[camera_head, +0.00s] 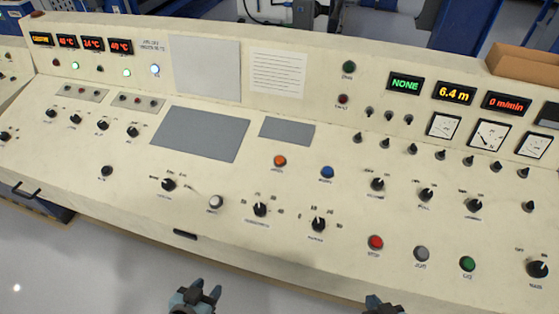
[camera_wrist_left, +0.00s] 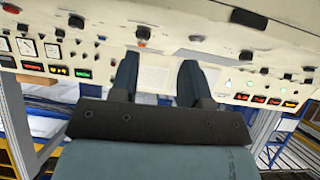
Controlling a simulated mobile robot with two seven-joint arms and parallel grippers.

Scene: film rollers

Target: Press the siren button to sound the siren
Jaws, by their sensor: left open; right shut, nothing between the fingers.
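The control panel (camera_head: 340,215) carries several push buttons, with labels too small to read, so I cannot tell which is the siren button. An orange button (camera_head: 279,161) and a blue button (camera_head: 327,172) sit mid-panel. A whitish button (camera_head: 216,202) is left of them. Red (camera_head: 375,242), grey (camera_head: 421,253) and green (camera_head: 467,264) buttons line the lower right. My left gripper (camera_head: 206,288) is open and empty, in front of the panel's near edge. In the left wrist view its fingers (camera_wrist_left: 157,78) are apart. My right gripper (camera_head: 376,304) is shut, mostly cut off at the bottom edge.
Black knobs (camera_head: 260,209) stand up among the buttons. Lit displays (camera_head: 454,93) and dial gauges line the back right. Grey blank plates (camera_head: 200,133) and a paper sheet (camera_head: 278,73) are flat on the panel. A cardboard box (camera_head: 525,64) is behind at right. Floor shows at lower left.

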